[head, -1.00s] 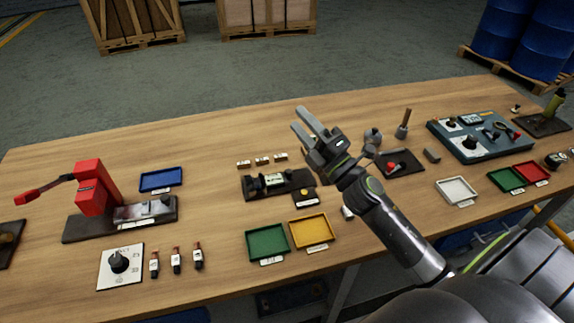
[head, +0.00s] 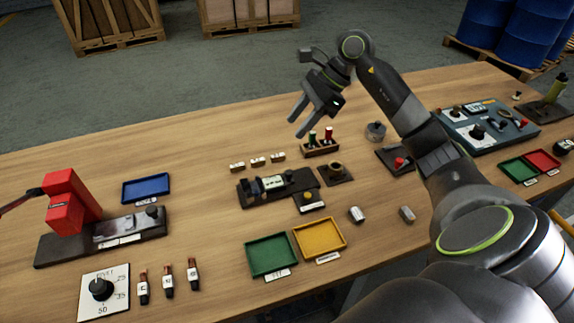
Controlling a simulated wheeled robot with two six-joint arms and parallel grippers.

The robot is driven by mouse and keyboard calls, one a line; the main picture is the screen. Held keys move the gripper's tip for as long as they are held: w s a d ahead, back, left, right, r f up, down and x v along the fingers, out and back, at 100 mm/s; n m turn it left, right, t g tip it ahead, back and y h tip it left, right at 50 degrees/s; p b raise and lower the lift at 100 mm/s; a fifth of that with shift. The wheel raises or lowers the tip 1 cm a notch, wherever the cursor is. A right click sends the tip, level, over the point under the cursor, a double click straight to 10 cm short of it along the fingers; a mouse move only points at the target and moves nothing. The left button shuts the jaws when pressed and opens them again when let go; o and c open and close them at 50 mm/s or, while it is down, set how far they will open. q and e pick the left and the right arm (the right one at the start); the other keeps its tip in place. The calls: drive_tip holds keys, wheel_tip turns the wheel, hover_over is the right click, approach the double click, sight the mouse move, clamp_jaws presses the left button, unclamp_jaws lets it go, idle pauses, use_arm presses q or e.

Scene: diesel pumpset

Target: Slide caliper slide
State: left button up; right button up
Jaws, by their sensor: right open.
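The dark fixture (head: 255,192) in the middle of the table appears to be the caliper. It is a long black base with a pale greenish labelled piece (head: 272,184) on it, and its sliding part is too small to make out surely. My right gripper (head: 297,127) is open and empty, above the table and beyond the fixture in the picture. Its fingers point down and to the left, apart from anything. My left gripper is not in view.
Green (head: 271,271) and yellow (head: 343,238) trays lie in front of the fixture. A small block holding red and green pegs (head: 320,150) stands behind it. A red press (head: 68,212) and blue tray (head: 145,201) are at left.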

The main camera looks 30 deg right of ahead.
drive_tip(key=d+g+h, duration=0.1)
drive_tip(key=d+h, duration=0.1)
drive_tip(key=d, duration=0.3)
drive_tip(key=p, duration=0.4)
approach(289, 172)
drive_tip(key=shift+h, duration=0.3)
drive_tip(key=x, duration=0.8)
drive_tip(key=shift+a, duration=0.2)
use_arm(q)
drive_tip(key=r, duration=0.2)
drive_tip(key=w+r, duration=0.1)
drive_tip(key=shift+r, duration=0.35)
use_arm(e)
drive_tip(key=shift+w, duration=0.1)
clamp_jaws()
